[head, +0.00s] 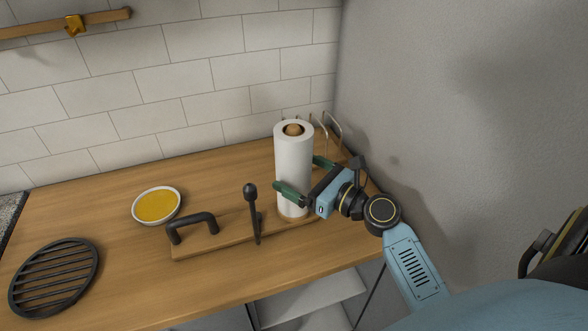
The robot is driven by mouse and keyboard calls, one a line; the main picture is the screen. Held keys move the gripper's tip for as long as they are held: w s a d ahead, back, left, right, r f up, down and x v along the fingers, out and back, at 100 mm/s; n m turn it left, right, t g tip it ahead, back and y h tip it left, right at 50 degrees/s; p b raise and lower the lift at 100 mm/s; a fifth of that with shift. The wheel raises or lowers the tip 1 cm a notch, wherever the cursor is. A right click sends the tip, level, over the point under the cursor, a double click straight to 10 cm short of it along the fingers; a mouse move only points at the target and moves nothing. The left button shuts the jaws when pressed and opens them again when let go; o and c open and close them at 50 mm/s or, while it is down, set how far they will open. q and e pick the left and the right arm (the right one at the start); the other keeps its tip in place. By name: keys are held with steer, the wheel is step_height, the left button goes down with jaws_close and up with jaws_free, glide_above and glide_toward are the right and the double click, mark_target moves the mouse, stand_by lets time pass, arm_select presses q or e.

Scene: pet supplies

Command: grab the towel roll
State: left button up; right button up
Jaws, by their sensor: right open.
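The white towel roll (293,160) stands upright on a wooden holder near the right end of the counter, with a brown knob at its top. My right gripper (306,175) is at the roll from the right, level with its middle. Its jaws are open, with one green finger in front of the roll's near left side and the other at its right side, partly hidden. I cannot tell whether the fingers touch the roll. My left gripper is not in view.
A wooden board (205,240) with a black handle (192,222) and a black upright lever (252,205) lies left of the roll. A bowl of yellow food (156,205) and a black round grate (54,277) are further left. A wire rack (331,130) stands behind the roll. The grey wall (450,130) is close at right.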

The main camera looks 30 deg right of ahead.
steer(key=x, duration=0.3)
steer(key=shift+w+a+r, duration=0.1)
steer(key=shift+w, duration=0.1)
steer(key=shift+c, duration=0.3)
steer(key=c, duration=0.9)
steer(key=shift+c, duration=0.8)
steer(key=shift+r, duration=0.1)
